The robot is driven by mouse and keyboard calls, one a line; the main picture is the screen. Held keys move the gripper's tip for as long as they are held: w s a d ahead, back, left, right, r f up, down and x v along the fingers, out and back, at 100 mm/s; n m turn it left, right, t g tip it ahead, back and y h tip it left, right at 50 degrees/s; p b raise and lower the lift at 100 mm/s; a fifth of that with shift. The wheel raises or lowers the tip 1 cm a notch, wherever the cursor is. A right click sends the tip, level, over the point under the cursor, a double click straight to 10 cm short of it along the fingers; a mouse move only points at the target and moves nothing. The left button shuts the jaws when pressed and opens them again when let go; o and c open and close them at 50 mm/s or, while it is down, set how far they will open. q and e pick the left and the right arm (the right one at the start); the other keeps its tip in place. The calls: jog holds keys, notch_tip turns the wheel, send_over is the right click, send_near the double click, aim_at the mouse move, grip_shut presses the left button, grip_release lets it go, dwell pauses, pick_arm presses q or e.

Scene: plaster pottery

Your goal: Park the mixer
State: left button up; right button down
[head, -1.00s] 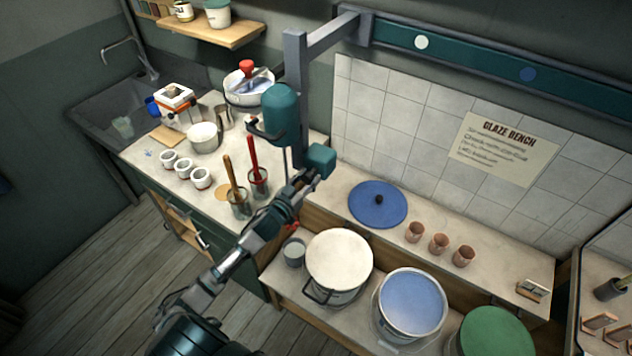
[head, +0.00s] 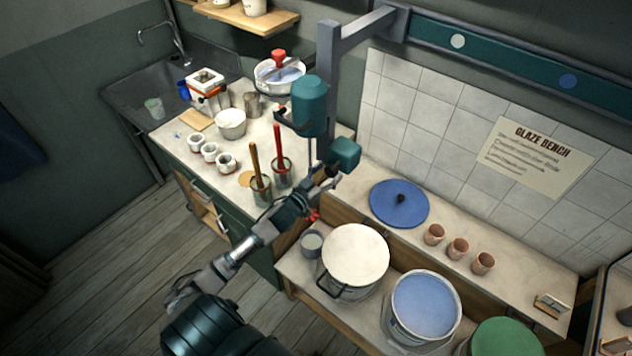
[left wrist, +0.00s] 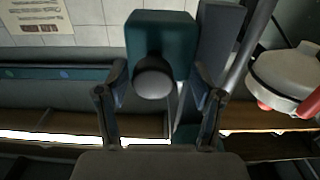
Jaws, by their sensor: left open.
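The mixer has a teal motor (head: 309,108) with a thin shaft below it. It hangs on a grey post and arm (head: 328,65) from a teal wall rail (head: 510,55). A teal block (head: 345,153) sits low on the mixer's right side. My left gripper (head: 329,178) is just below and left of this block. In the left wrist view its open fingers (left wrist: 159,85) frame a dark round knob (left wrist: 154,78) in front of the teal block (left wrist: 160,30); contact cannot be told.
Below stand a white bucket (head: 355,255), a blue bucket (head: 424,305) and a green one (head: 505,338). A blue lid (head: 399,204) and small clay cups (head: 458,249) are on the ledge. Tools in cans (head: 261,190) stand left of my gripper.

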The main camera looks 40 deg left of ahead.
pick_arm(q)
jog(key=s, duration=1)
jog(key=shift+s+a, duration=0.35)
jog(key=s+a+f+g+y+b, duration=0.1)
jog(key=s+f+g, duration=0.2)
jog(key=f, duration=1)
jog(key=s+a+f+n+g+y, duration=0.1)
jog(key=s+f+g, duration=0.15)
jog(key=f, duration=1.05)
jog(key=s+a+f+g+y+b, duration=0.1)
jog(key=s+f+g, duration=0.15)
jog(key=f, duration=1.05)
jog(key=s+d+f+g+h+b, duration=0.1)
jog(key=s+d+f+g, duration=0.15)
jog(key=s+f, duration=0.5)
jog(key=s+d+f+g, duration=0.1)
jog(key=s+d+f, duration=0.4)
jog(key=f, duration=0.4)
jog(key=s+d+f+m+g, duration=0.1)
jog(key=s+d+f, duration=0.2)
jog(key=s, duration=0.4)
jog(key=s+d+f+m+g+h, duration=0.1)
jog(key=s+d+f+g, duration=0.1)
jog(key=s+d+f, duration=0.2)
jog(key=s+d+f+m+g+b, duration=0.1)
jog(key=s+d+f+g, duration=0.1)
jog(key=s, duration=0.8)
notch_tip(320, 180, down, 2)
jog(key=shift+s+d, duration=0.15)
jog(key=shift+d, duration=0.7)
